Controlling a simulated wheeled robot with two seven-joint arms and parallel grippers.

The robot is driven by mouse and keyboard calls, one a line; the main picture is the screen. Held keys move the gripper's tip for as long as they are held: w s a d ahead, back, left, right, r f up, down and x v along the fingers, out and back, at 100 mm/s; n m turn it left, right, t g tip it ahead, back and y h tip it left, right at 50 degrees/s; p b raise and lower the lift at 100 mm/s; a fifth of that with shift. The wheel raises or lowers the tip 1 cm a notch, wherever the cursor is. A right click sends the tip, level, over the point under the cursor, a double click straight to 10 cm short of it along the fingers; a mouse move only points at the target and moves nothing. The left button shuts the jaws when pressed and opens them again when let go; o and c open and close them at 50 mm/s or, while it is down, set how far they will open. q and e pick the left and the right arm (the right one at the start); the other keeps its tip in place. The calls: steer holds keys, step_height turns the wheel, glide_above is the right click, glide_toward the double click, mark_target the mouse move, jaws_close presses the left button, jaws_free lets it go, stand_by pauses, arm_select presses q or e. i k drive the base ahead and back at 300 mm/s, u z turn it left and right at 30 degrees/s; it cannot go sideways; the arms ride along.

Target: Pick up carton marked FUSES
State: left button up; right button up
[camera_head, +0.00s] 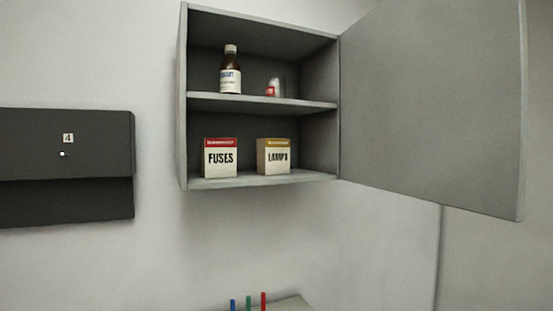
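The carton marked FUSES (220,159) is a cream box with a red top band. It stands upright on the bottom shelf of the open grey wall cabinet (183,120), at the left. A similar carton marked LAMPS (274,157), with a yellow-brown band, stands to its right with a gap between them. Neither of my grippers shows in the head view.
The cabinet door (435,100) stands wide open to the right. A brown bottle (230,73) and a small red-and-white item (273,88) stand on the upper shelf. A dark wall box marked 4 (65,150) is at left. Coloured sticks (249,302) show below.

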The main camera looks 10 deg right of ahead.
mark_target(219, 159)
steer(key=u, duration=2.3)
steer(key=k, duration=1.5)
steer(key=z, duration=2.4)
steer(key=i, duration=0.5)
steer(key=u, duration=0.05)
